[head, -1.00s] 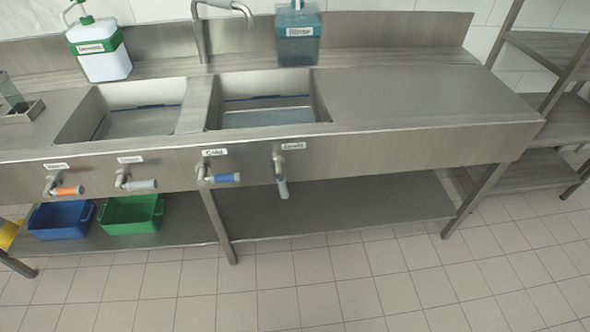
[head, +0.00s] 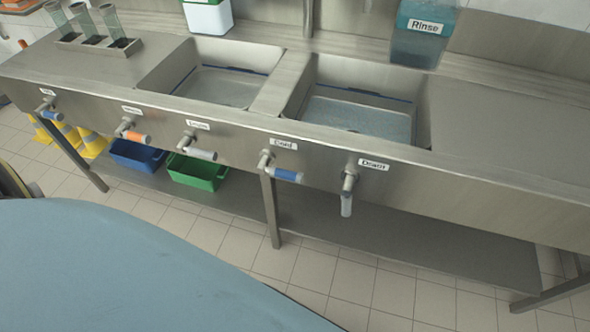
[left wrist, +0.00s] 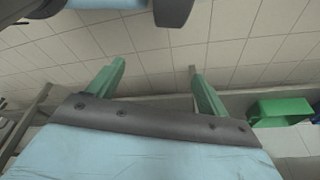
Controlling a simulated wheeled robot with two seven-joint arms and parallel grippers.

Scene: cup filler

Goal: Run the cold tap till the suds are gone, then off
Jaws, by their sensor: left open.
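The cold tap, labelled "Cold", has a blue handle (head: 288,175) on the sink front, pointing to the right. To its right the drain lever (head: 347,203), labelled "Drain", hangs downward. The right basin (head: 424,115) above them has a speckled pale grey-blue surface inside; I cannot tell if this is suds. Only a bit of an upright pipe (head: 307,18) shows behind the basins, with no outlet in view. My left gripper (left wrist: 157,80) is open and empty in the left wrist view, above the floor and apart from the taps. My right gripper is out of view.
Left of the cold tap are a white-handled tap (head: 202,154) and an orange-handled tap (head: 136,137). A green bin (head: 198,172) and blue bin (head: 137,155) sit on the lower shelf. A rinse dispenser (head: 424,30) stands behind. Floor before the sink is clear at right.

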